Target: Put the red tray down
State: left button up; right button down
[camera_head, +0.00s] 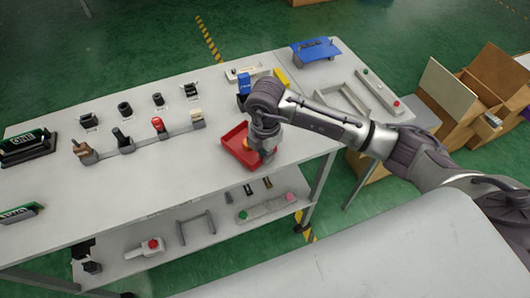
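The red tray (234,139) is a shallow open box near the front edge of the grey table, just left of my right gripper (265,155). A small orange item shows at the tray's right side, partly behind the gripper. My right gripper points down over the tray's right edge and hides part of it. Its fingertips are too small to show whether they grip the tray's wall. I cannot tell whether the tray rests on the table or is a little above it. My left gripper is not in view.
A row of lever fixtures (125,143) stands left of the tray on the table (150,190). A blue stand (315,50) and a grey frame (345,97) are at the right. Cardboard boxes (495,75) stand beyond. Bare tabletop lies left of the tray.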

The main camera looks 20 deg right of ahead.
jog(key=shift+f, duration=0.2)
jog(key=c, duration=1.3)
grip_release()
jog(key=shift+r, duration=0.15)
jog(key=shift+r, duration=0.25)
notch_tip(320, 180, up, 12)
jog(key=shift+s+f+b, duration=0.1)
jog(key=shift+f+b, duration=0.05)
jog(key=shift+b, duration=0.7)
